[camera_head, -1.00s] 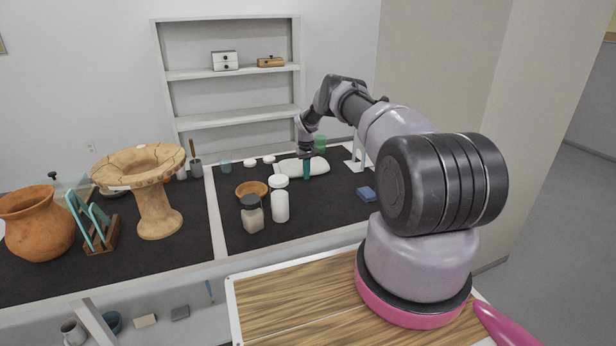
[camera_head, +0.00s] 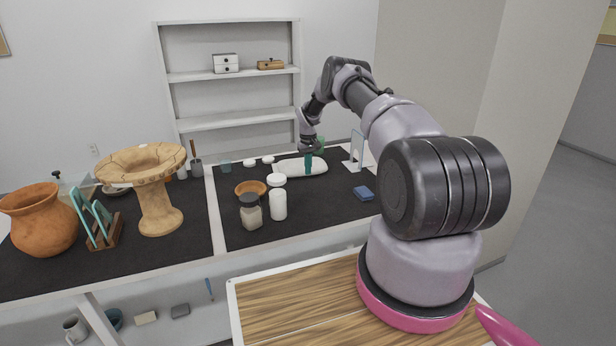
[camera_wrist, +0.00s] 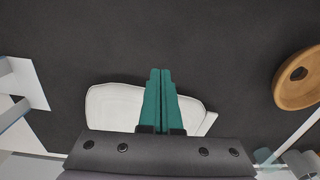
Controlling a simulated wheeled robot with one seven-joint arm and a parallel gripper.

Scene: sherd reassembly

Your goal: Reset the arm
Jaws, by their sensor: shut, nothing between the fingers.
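My gripper (camera_head: 308,163) has teal fingers. In the head view it hangs pointing down over the white cushion-like pad (camera_head: 288,168) on the dark table mat. In the wrist view the two teal fingers (camera_wrist: 160,75) lie side by side, closed with nothing between them. The white pad (camera_wrist: 105,106) shows behind them there, partly hidden by the fingers and the gripper body. I cannot tell the exact height above the pad.
Near the arm are an orange-brown bowl (camera_head: 250,188), a white bottle (camera_head: 278,203), a dark-lidded jar (camera_head: 251,212), a blue block (camera_head: 363,193) and a white stand (camera_head: 357,150). Left stand a pottery pedestal (camera_head: 157,205), an orange pot (camera_head: 42,220) and a rack (camera_head: 104,232). Bare mat lies right of the bottle.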

